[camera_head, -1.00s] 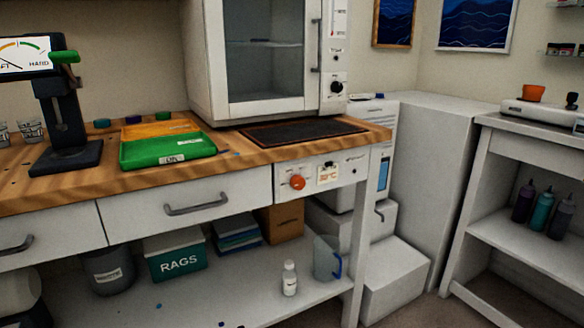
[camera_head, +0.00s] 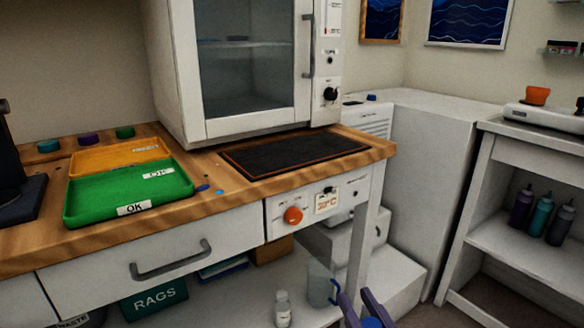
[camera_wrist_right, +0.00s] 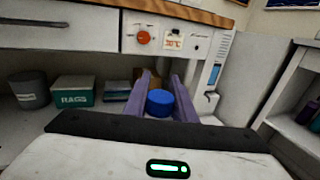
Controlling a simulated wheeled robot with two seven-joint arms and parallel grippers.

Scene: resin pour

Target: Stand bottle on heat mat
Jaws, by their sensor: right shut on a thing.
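The heat mat (camera_head: 292,155) is a flat black rectangle with a thin orange edge, lying bare on the wooden bench top in front of the white cabinet. My right gripper (camera_head: 361,306) shows only by its purple fingers at the bottom edge of the head view, below and in front of the bench. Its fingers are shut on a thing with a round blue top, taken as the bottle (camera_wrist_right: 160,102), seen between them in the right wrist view. The rest of the bottle is hidden. My left gripper is out of view.
Green (camera_head: 130,194) and orange (camera_head: 88,160) trays lie left of the mat. The white cabinet (camera_head: 160,75) stands behind it. A drawer front with an orange knob (camera_head: 293,216) is below. A white bottle (camera_head: 283,310) and a clear jug (camera_head: 320,283) stand on the lower shelf.

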